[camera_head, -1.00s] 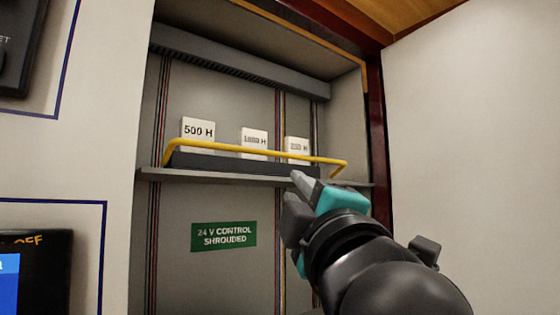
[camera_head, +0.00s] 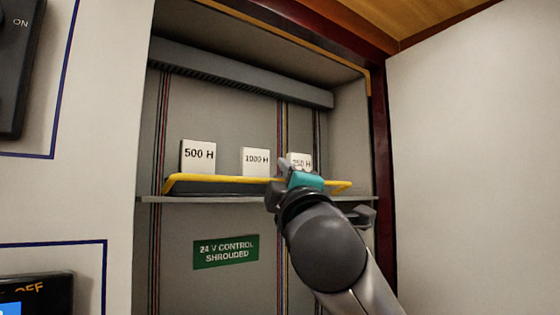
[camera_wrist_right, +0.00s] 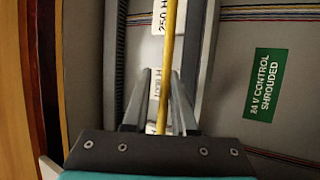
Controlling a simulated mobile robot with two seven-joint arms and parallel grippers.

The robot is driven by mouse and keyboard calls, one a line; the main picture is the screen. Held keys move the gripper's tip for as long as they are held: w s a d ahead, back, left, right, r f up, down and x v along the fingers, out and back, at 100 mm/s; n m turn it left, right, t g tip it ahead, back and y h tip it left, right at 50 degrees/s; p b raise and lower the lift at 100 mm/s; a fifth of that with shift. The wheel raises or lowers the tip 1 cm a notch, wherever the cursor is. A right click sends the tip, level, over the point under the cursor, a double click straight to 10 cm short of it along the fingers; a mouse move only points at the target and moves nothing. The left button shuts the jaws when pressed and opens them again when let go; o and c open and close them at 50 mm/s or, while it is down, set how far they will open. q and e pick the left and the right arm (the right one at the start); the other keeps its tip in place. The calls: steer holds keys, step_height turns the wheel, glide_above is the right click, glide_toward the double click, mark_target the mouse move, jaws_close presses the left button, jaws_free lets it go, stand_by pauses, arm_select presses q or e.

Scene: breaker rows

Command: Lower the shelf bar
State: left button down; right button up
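The yellow shelf bar (camera_head: 222,178) runs along the front of the shelf (camera_head: 185,199) in the cabinet, low, near the bottom edges of the white blocks. My right gripper (camera_head: 284,170) is at the bar's middle and hides part of it. In the right wrist view, the two fingers (camera_wrist_right: 158,95) stand apart, with a gap beside the bar (camera_wrist_right: 169,60). The bar runs close to the right-hand finger there. I cannot tell whether they touch. My left gripper is in neither view.
Blocks marked 500 H (camera_head: 198,158), 1000 H (camera_head: 255,162) and 250 H (camera_head: 302,160) stand behind the bar. A green sign (camera_head: 226,252) is below the shelf. The cabinet's right side wall (camera_head: 350,130) is near my right arm. Dark switch boxes (camera_head: 14,70) are at the left.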

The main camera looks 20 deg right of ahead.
steer(key=shift+x, duration=1.05)
steer(key=shift+c, duration=0.2)
jaws_close()
